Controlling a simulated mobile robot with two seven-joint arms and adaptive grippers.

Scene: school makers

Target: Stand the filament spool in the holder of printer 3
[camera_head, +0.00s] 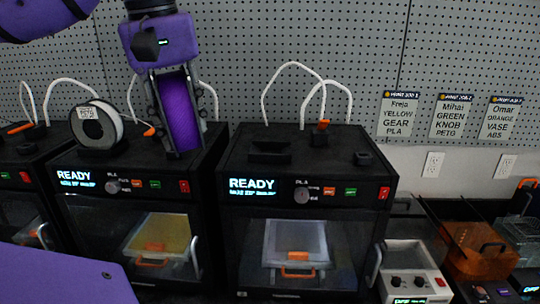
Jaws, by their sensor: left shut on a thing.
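My left gripper (180,132) points down and is shut on a purple filament spool (176,108), seen nearly edge-on between its fingers. The spool is over the right part of the top of the left READY printer (125,185); I cannot tell whether it touches the top. The middle READY printer (303,190) has a low black holder (266,151) on its top with no spool in it. No printer number is legible, so I cannot tell which is printer 3. My right gripper is not in view.
A white-rimmed spool (97,125) stands on the left READY printer, left of my gripper. White tubes (293,65) arch above the printers. Job cards (398,114) hang on the grey pegboard (350,40). A white control box (413,275) and an orange bin (475,250) stand at right.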

